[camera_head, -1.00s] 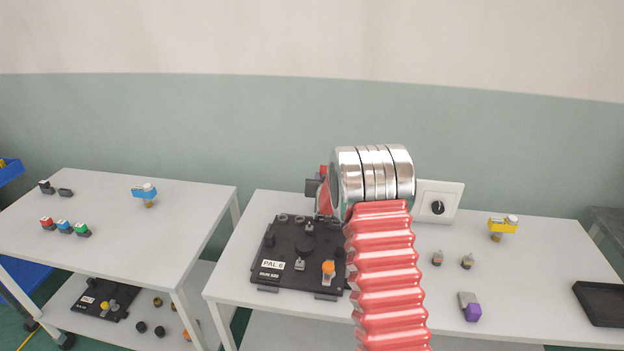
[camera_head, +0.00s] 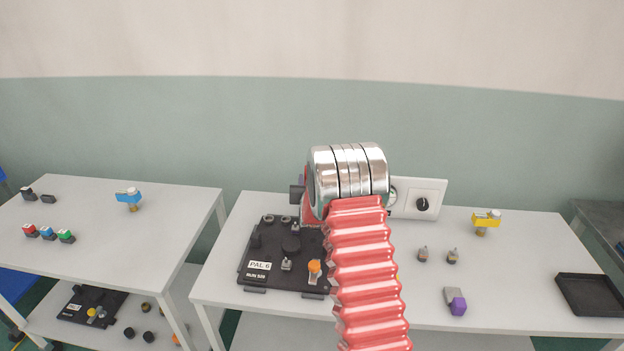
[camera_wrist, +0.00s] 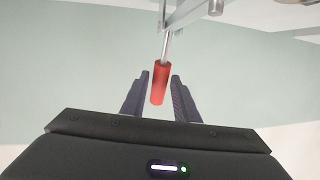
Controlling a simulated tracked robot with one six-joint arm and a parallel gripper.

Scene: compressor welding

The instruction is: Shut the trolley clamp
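In the wrist view a red handle (camera_wrist: 159,84) on a thin metal rod, apparently the clamp's lever, points toward me between the fingers of my gripper (camera_wrist: 160,76). The fingers are apart, with a narrow gap on each side of the handle. Grey metal bars (camera_wrist: 195,14) join the rod at the top of that view. In the head view my red and silver arm hides the gripper's fingers and the clamp, and only a small dark part (camera_head: 297,192) shows at its left.
A white table (camera_head: 380,285) holds a black plate (camera_head: 258,284) marked PAL 6, a white dial box (camera_head: 432,190), a yellow-topped piece (camera_head: 486,218), a grey and purple piece (camera_head: 456,301) and a black tray (camera_head: 590,296). Another white table (camera_head: 90,245) stands at left.

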